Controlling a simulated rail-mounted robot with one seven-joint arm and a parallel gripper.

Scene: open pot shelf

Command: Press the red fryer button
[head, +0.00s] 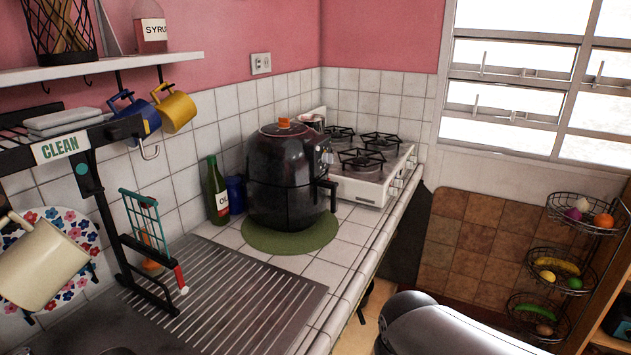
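A black air fryer (285,180) stands upright on a round green mat (262,235) on the white tiled counter, near the middle of the head view. A small orange-red piece (284,123) sits on top of its lid; I cannot tell whether it is the button. A control area with a pale round knob (327,153) faces right, and a black handle sticks out below it. My gripper is not in view. A pale, rounded part of my own arm shows at the bottom right, well apart from the fryer.
A green oil bottle (217,191) and a blue container (236,194) stand close left of the fryer. A white gas stove (372,185) is behind it. A ribbed drainboard (225,300) and a black rack with the CLEAN sign (61,146) are front left.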

